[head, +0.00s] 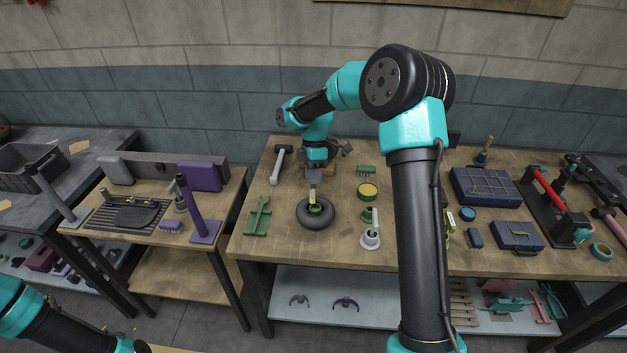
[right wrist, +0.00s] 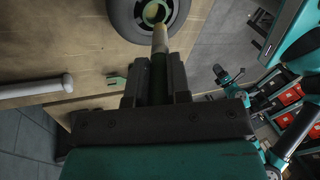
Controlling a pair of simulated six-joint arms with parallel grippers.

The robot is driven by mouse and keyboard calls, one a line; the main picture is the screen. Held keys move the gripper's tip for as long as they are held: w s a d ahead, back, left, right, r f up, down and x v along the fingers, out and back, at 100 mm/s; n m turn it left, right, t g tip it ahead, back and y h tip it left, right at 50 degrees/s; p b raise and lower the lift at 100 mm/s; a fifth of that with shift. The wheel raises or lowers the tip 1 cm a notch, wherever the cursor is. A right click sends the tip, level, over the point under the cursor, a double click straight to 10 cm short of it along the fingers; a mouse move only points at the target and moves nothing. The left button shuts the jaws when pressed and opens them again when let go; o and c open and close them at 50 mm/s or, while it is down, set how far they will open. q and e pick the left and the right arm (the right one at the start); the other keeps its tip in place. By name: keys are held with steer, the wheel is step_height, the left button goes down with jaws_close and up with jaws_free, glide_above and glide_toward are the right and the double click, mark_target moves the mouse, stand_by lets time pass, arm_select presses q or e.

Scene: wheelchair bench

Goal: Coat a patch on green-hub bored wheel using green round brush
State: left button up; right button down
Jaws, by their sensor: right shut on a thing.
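The green-hub bored wheel (head: 328,219) lies flat on the wooden bench, a dark tyre around a green hub. In the right wrist view the wheel (right wrist: 122,20) is partly cut off at the top. My right gripper (head: 313,182) is above the wheel. In the right wrist view my right gripper (right wrist: 158,88) is shut on the green round brush (right wrist: 159,65). The brush's pale tip (right wrist: 159,38) points at the hub and overlaps its edge; I cannot tell whether they touch. My left arm shows at the lower left, its gripper out of view.
A green forked holder (head: 258,217) and a hammer (head: 279,165) lie left of the wheel. A yellow-topped tin (head: 368,191), a green brush (head: 367,171) and a white round stand (head: 371,239) are to its right. Blue cases (head: 487,188) lie farther right.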

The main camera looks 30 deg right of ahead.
steer(key=shift+r, duration=1.5)
steer(key=c, duration=1.6)
jaws_free()
jaws_close()
